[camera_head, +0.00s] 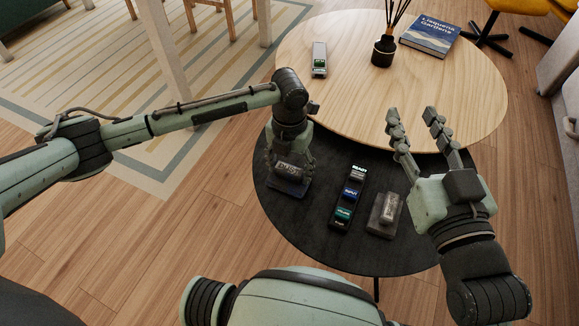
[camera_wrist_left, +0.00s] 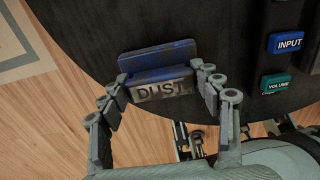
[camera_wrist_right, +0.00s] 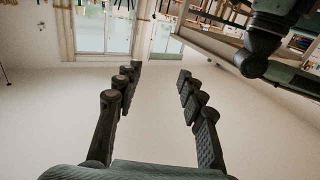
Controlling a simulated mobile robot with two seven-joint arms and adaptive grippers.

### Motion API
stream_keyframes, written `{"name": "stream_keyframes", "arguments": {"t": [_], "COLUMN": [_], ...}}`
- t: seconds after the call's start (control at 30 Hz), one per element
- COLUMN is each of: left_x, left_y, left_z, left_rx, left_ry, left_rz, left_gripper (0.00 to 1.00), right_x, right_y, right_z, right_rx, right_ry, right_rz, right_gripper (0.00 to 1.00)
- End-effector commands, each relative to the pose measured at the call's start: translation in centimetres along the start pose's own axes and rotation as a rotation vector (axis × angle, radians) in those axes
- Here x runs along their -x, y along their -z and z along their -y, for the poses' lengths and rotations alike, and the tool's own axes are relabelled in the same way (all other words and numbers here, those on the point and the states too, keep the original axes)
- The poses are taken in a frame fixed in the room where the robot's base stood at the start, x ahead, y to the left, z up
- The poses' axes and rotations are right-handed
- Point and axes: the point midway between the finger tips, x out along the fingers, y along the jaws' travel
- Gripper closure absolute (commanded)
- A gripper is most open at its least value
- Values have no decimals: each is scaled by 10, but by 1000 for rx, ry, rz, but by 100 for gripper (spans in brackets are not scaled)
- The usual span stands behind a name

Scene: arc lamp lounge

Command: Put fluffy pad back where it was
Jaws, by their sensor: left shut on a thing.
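My left gripper (camera_head: 289,160) points down over the left side of the black table. It is shut on a small block marked "DUST" (camera_head: 288,173), with a finger on each side, as the left wrist view (camera_wrist_left: 158,90) shows. A dark blue base (camera_wrist_left: 160,55) lies at the block; I cannot tell whether the block rests on it. A second, brownish-grey block (camera_head: 388,206) sits on a dark grey base (camera_head: 378,227) to the right. I cannot tell which piece is the fluffy pad. My right gripper (camera_head: 411,112) is open and empty, raised at the right.
The higher wooden table (camera_head: 345,105) behind holds a grey device (camera_head: 319,58), a reed diffuser (camera_head: 383,51) and a blue book (camera_head: 431,36). The black table's front is clear.

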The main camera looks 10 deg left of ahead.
Motion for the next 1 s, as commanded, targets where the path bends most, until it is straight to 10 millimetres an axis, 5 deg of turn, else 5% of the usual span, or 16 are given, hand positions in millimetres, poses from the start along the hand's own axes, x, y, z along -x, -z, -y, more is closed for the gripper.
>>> {"name": "stream_keyframes", "arguments": {"t": [0.03,0.07,0.2,0.63,1.0], "left_x": [-2,-2,-2,7,78], "left_y": [0,0,0,0,-1], "left_z": [0,0,0,0,0], "left_rx": [0,0,0,0,0], "left_ry": [0,0,0,0,0], "left_rz": [-1,-1,0,2,4], "left_gripper": [68,34,16,15,15], "right_x": [0,0,0,0,18], "right_y": [0,-1,-1,0,-67], "right_z": [0,0,-1,-1,-34], "right_rx": [1,1,1,2,45], "right_ry": [-1,-1,-1,-2,-69], "right_rz": [3,5,5,8,347], "right_gripper": [60,60,60,60,60]}}
